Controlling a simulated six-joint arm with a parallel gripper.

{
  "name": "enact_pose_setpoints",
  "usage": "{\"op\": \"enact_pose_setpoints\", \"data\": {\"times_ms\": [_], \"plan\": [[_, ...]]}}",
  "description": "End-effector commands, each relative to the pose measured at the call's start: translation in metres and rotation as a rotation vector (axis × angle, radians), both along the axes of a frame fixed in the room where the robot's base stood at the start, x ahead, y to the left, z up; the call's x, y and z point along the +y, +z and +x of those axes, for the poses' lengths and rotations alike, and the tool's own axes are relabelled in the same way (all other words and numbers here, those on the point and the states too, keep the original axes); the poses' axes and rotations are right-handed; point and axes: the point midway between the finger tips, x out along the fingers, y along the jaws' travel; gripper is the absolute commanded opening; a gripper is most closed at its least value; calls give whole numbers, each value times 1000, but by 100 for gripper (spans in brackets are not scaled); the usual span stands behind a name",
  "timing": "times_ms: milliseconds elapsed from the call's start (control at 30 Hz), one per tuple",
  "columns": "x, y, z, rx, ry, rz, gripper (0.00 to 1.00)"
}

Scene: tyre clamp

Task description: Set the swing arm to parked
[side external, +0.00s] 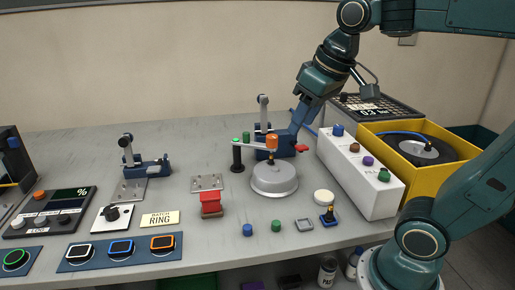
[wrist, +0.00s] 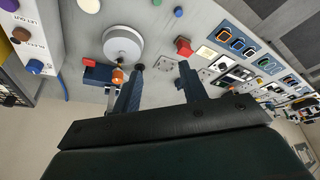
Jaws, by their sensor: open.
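A blue clamp unit (side external: 283,149) with a red tip (side external: 302,148) and an orange knob (side external: 271,140) stands behind a round grey metal drum (side external: 274,179). I cannot tell for certain which part is the swing arm, nor its setting. An upright lever (side external: 263,108) rises at the back of the unit. In the wrist view the red-tipped unit (wrist: 103,75) and orange knob (wrist: 118,76) lie beside the left finger, next to the drum (wrist: 123,45). My gripper (side external: 297,128) is open and empty above the unit; its fingers are spread in the wrist view (wrist: 163,78).
A black post (side external: 237,156) with a green top stands left of the drum. A white block with coloured knobs (side external: 352,172) and a yellow crate (side external: 448,178) are at right. A second lever clamp (side external: 147,166) and a red block (side external: 211,204) are at left.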

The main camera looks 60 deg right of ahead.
Motion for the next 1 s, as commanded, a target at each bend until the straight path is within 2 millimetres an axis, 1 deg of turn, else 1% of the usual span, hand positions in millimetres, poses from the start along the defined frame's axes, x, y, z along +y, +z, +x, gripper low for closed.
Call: {"op": "enact_pose_setpoints", "data": {"times_ms": [33,200,333,500,767,1000], "plan": [[-4,5,12,15,-11,1,43],[-17,20,48,60,-45,7,43],[-28,27,76,93,-70,11,43],[-46,32,113,137,-103,18,43],[-77,28,166,205,-152,32,43],[-109,14,209,266,-198,48,43]]}}
